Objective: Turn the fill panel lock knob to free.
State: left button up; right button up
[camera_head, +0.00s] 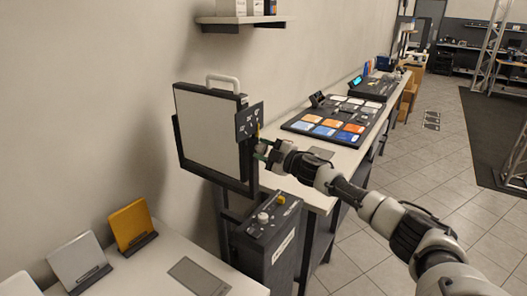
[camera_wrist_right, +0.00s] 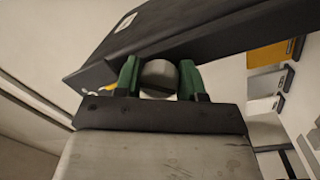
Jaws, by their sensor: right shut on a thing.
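The fill panel (camera_head: 208,128) is a pale upright panel in a dark frame with a white handle on top, left of centre in the head view. A small dark plate with markings (camera_head: 248,122) is at its right edge. My right gripper (camera_head: 262,150) is at that edge, just below the plate. In the right wrist view my right gripper (camera_wrist_right: 159,80) has its green fingers shut on both sides of a round grey knob (camera_wrist_right: 158,76). The knob's pointer and setting cannot be made out. My left gripper is not in view.
A dark control box (camera_head: 270,240) with a white knob and a yellow button stands below the panel. A bench (camera_head: 318,200) with a colour-button console (camera_head: 338,118) runs behind my right arm. Yellow (camera_head: 132,224) and white cards stand at lower left. Open tiled floor lies right.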

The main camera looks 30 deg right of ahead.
jog(key=o, duration=0.9)
jog(key=shift+s+d+f, duration=0.2)
jog(key=shift+s+d, duration=0.05)
jog(key=shift+s, duration=0.25)
jog(key=b+v, duration=0.4)
jog(key=v, duration=0.5)
jog(key=shift+s+r+b, duration=0.2)
jog(key=shift+s+b, duration=0.15)
